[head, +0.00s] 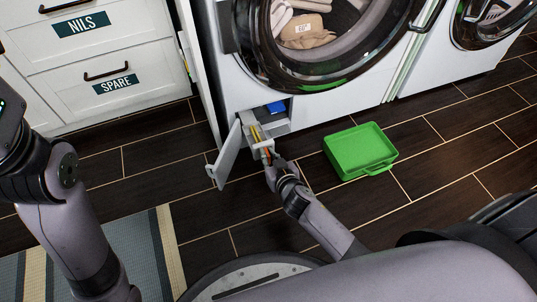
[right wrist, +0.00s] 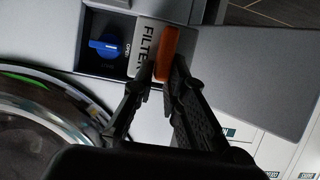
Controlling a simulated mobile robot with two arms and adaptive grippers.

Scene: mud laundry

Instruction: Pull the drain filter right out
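The drain filter (head: 258,135) sticks out of the low opening at the washer's front, at the centre of the head view. It shows a pale body with a yellow part. In the right wrist view I see its grey face marked FILTER (right wrist: 147,42) and its orange grip (right wrist: 167,52). My right gripper (head: 270,161) is at the filter's outer end. In the right wrist view its fingertips (right wrist: 161,72) lie either side of the orange grip and appear closed on it. The filter's inner end is hidden. My left arm shows at the left, but its fingers are out of frame.
The small hatch door (head: 226,156) stands open left of the filter. A blue knob (right wrist: 104,46) sits beside it inside the opening. A green tray (head: 360,149) lies on the floor to the right. The washer's round door (head: 330,78) is above. Dark floor is clear in front.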

